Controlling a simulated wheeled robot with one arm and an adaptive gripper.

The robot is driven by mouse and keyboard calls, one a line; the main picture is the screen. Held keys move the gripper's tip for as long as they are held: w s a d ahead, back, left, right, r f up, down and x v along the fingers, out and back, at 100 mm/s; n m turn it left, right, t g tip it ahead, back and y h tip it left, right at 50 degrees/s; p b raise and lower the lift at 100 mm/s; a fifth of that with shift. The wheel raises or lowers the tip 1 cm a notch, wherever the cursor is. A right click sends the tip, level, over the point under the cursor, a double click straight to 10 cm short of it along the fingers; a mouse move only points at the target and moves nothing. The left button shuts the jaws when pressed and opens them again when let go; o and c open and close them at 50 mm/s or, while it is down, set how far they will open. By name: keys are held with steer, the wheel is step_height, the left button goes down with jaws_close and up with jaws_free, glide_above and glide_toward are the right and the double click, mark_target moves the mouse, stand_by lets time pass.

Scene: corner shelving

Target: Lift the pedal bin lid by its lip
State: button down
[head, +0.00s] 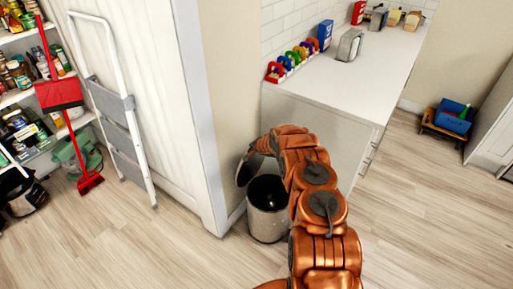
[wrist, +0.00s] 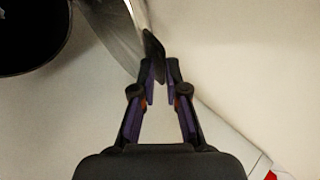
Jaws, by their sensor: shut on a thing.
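The pedal bin (head: 267,224) is a grey metal cylinder with a dark inside, standing on the floor by the counter's end. Its lid (head: 244,168) is tilted up steeply, on the left side of the opening. My gripper (wrist: 160,72) is shut on the dark lip (wrist: 152,47) at the lid's edge. In the wrist view the shiny lid (wrist: 122,28) runs up from the fingertips, and the bin's dark round opening (wrist: 28,38) is at upper left. In the head view my copper arm hides part of the bin, and the fingertips cannot be made out.
A white counter (head: 345,75) is behind my arm, with several coloured items on top. A wall corner (head: 212,150) stands close left of the bin.

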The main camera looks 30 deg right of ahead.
steer(key=shift+w+a, duration=0.1)
steer(key=shift+a, duration=0.05)
steer(key=c, duration=1.3)
jaws_free()
steer(key=shift+c, duration=0.2)
steer(key=v, duration=1.2)
